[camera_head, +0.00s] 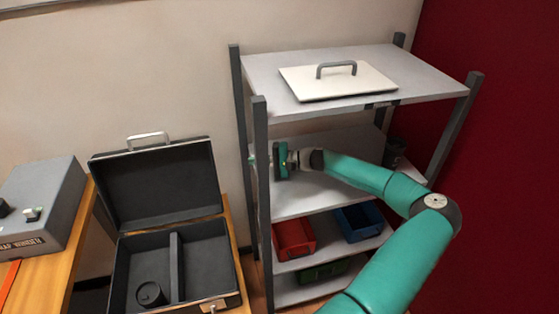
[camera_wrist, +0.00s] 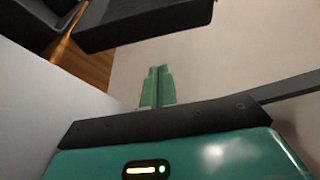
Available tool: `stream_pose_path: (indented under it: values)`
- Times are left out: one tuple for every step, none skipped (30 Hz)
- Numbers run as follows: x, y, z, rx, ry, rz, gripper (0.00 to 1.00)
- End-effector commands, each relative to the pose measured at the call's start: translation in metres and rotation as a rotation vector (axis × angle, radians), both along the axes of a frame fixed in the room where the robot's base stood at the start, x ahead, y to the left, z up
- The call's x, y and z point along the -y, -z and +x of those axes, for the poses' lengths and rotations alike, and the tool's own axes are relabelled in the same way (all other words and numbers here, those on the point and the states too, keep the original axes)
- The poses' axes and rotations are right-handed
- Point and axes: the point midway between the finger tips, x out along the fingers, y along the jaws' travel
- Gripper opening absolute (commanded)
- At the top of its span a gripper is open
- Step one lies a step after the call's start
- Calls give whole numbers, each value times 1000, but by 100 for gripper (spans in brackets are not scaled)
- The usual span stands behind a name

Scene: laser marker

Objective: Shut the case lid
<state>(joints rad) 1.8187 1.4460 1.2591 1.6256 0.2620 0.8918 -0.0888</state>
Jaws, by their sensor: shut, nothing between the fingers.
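The black case (camera_head: 208,262) stands open on a wooden surface at the lower left of the head view. Its lid (camera_head: 158,187) is raised upright at the back, with a light handle (camera_head: 147,140) on its top edge. A divider splits the case, and a round black thing (camera_head: 150,294) sits in the left compartment. My gripper (camera_head: 252,163) is right of the lid, beside the shelf's left posts and apart from the case. In the wrist view its green fingers (camera_wrist: 158,84) are together and empty. A dark part of the case (camera_wrist: 145,20) shows at the top there.
A grey shelf rack (camera_head: 300,206) stands on the right, with a white panel (camera_head: 338,82) on top and red (camera_head: 293,239), blue (camera_head: 358,223) and green bins (camera_head: 322,271) below. My arm reaches across the rack. A grey control box (camera_head: 38,205) is at far left.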

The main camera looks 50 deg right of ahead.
Motion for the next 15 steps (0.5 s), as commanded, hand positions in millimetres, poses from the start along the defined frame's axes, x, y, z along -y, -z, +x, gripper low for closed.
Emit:
stream_pose_path:
  values:
    - [7,-1,-8,-1,4,-1,0]
    - [10,-2,-12,-1,3,-2,0]
    - [14,-2,-18,0,2,-3,0]
    - [18,-3,-22,0,3,-3,0]
    - [21,-3,-26,0,3,-3,0]
    - [25,-3,-32,0,3,-3,0]
    - [28,-4,-36,0,3,-3,0]
    - [30,-4,-39,0,2,-3,0]
    - [34,-5,-43,0,2,-3,0]
    - [36,-5,-46,0,2,-2,0]
    - [38,-6,-49,0,2,-1,0]
    - [40,-6,-52,0,1,-1,0]
    - [41,-6,-54,0,2,-1,0]
    - [43,-6,-55,0,1,-1,0]
    - [44,-6,-57,0,1,-1,0]
